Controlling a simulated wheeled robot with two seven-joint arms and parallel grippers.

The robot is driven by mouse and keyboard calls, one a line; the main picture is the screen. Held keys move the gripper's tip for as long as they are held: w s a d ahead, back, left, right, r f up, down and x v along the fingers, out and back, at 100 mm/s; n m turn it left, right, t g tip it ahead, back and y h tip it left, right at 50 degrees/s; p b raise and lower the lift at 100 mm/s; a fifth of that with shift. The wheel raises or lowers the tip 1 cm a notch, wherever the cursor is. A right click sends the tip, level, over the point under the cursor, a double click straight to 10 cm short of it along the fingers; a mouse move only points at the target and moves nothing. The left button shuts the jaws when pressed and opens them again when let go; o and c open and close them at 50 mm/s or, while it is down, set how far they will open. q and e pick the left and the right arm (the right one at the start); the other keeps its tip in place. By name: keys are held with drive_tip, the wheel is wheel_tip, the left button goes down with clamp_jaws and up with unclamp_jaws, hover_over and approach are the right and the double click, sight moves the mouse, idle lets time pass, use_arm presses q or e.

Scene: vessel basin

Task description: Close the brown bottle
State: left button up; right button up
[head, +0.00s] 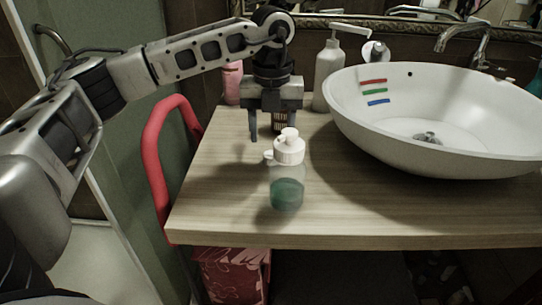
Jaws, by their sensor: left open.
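A small brown, striped object (281,122), which may be the brown bottle, shows behind the clear bottle and under my left gripper. Most of it is hidden by the gripper, so its cap cannot be made out. My left gripper (269,132) points down over the wooden counter with its fingers apart. Whether it touches the brown object cannot be told. A clear bottle (287,191) with green liquid and a white top (289,150) stands upright in front of the gripper. A small white piece sticks out at the left of its top. My right gripper is not in view.
A white basin (440,150) fills the right of the counter (225,205). A white pump bottle (328,75) and a pink bottle (232,85) stand at the back. A red rail (155,150) runs along the left edge. The counter's front left is clear.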

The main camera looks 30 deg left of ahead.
sight(271, 154)
use_arm(q)
wheel_tip(271, 154, down, 5)
drive_tip(key=shift+s+r, duration=0.1)
drive_tip(key=shift+r, duration=0.05)
drive_tip(key=c, duration=1)
